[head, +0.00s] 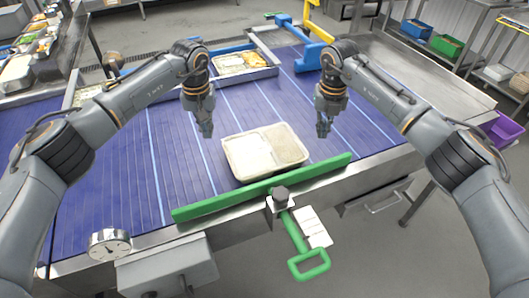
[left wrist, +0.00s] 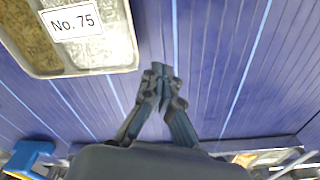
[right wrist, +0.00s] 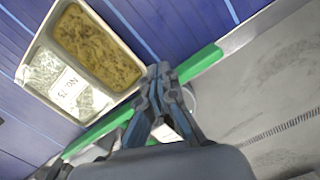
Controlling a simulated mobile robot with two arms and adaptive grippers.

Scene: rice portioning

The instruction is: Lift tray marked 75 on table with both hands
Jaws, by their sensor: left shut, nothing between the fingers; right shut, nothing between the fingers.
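The tray marked 75 (head: 233,170) is a light rectangular tray with two compartments. It lies on the blue conveyor surface near the green bar. In the left wrist view the tray (left wrist: 135,55) shows its "No. 75" label (left wrist: 73,21). In the right wrist view the tray (right wrist: 28,69) has brownish food in one compartment and the label in the other. My left gripper (head: 206,132) is shut and empty, above the belt to the left of the tray. My right gripper (head: 323,132) is shut and empty, to the right of the tray. Both are apart from it.
A green bar (head: 190,212) with a green handle (head: 309,264) runs along the belt's front edge. A dial gauge (head: 110,245) is at front left. Another filled tray (head: 240,63) stands at the back of the blue belt (head: 120,165). The belt left of the tray is clear.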

